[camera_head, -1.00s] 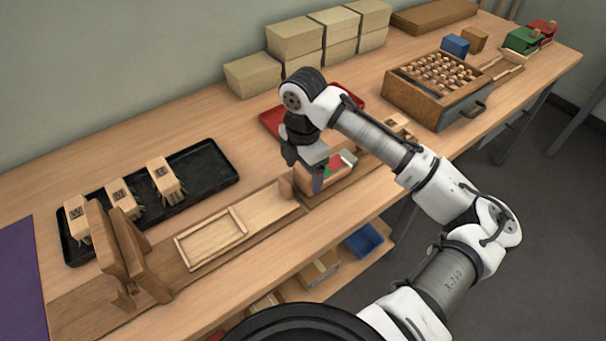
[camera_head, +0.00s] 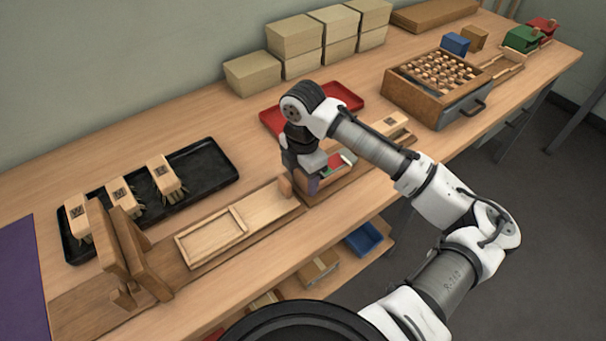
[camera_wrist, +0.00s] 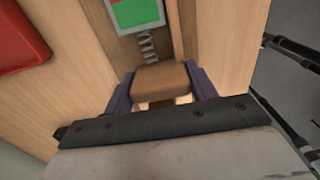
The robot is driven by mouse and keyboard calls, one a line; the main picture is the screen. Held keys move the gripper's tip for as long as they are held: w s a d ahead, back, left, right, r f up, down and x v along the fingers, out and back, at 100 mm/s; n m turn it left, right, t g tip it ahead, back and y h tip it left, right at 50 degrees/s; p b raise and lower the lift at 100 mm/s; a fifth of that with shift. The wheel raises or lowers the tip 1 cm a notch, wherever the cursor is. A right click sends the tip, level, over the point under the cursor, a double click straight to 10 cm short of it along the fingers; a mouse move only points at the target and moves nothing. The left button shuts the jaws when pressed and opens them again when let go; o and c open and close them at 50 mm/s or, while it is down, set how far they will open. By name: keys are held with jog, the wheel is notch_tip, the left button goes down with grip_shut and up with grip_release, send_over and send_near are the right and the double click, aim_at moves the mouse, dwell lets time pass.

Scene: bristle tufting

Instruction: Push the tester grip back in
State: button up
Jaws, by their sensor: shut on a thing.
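The tester (camera_head: 340,184) is a wooden tray-like fixture near the front edge of the bench. It carries a green, red and white gauge panel, and the panel also shows at the top of the wrist view (camera_wrist: 134,12). The tester grip (camera_wrist: 160,82) is a brown block in the wrist view, with a coil spring (camera_wrist: 147,46) between it and the panel. My gripper (camera_head: 314,186) points down at the tester's left part. Its purple fingers stand on both sides of the grip in the wrist view and are shut on it. My gripper hides the grip in the head view.
A long wooden fixture with a frame (camera_head: 212,238) and upright boards (camera_head: 140,255) lies further left. A red tray (camera_head: 345,95) lies behind; a brush block (camera_head: 390,122) sits to the right.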

jog(key=shift+w+d, duration=0.85)
jog(key=shift+d, duration=0.3)
jog(key=shift+c, duration=0.5)
jog(key=o, duration=1.4)
jog(key=shift+r, duration=0.1)
notch_tip(320, 180, up, 14)
jog(key=b, duration=0.1)
